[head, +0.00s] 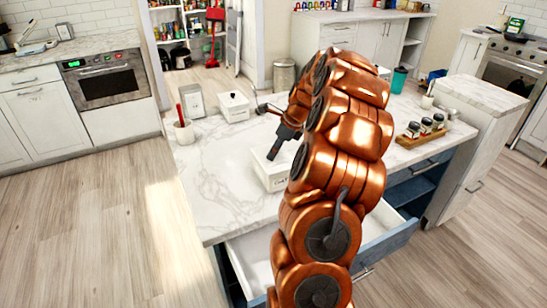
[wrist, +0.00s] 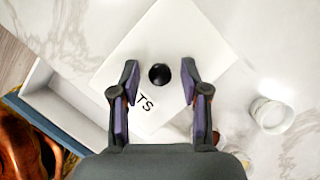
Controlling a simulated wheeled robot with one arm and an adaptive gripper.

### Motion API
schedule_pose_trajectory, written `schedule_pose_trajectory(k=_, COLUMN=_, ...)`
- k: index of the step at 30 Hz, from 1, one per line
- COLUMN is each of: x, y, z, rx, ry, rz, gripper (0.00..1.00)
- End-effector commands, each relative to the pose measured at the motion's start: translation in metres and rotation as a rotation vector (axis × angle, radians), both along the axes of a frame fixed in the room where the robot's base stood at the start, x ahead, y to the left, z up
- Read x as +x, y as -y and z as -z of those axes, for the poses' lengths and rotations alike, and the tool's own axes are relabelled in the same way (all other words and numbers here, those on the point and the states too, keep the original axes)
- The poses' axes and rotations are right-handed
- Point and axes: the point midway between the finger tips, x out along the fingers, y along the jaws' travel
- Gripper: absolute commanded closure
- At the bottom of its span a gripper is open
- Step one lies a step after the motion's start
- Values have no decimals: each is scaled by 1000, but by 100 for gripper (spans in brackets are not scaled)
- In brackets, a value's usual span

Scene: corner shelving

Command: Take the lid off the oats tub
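The oats tub (head: 268,176) is a white box on the marble counter in the head view, partly hidden behind my arm. In the wrist view its white lid (wrist: 165,35) shows from above with a round black knob (wrist: 159,74); the letters "TS" are visible on the white surface, the rest hidden by my gripper. My gripper (wrist: 160,80) is open, one finger on each side of the knob, with gaps between them and the knob. In the head view my gripper (head: 275,150) points down over the tub.
Another white lidded box (head: 233,106) stands farther back, near a utensil pot (head: 184,132). A wooden tray of jars (head: 423,137) is at the right. A drawer (head: 250,262) stands open below the counter front. A small white cup (wrist: 271,114) lies right of the tub.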

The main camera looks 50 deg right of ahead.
Motion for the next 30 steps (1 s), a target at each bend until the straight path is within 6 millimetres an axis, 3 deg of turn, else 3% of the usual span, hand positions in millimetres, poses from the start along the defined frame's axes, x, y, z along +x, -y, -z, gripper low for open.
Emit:
schedule_pose_trajectory(k=1, x=0, y=0, z=0, rx=0, ry=0, rz=0, gripper=63)
schedule_pose_trajectory(k=12, x=0, y=0, z=0, rx=0, ry=0, rz=0, gripper=100)
schedule_pose_trajectory(k=23, x=0, y=0, z=-1, rx=-1, ry=0, rz=0, gripper=100)
schedule_pose_trajectory(k=30, x=0, y=2, z=-17, rx=-5, ry=3, rz=2, gripper=100)
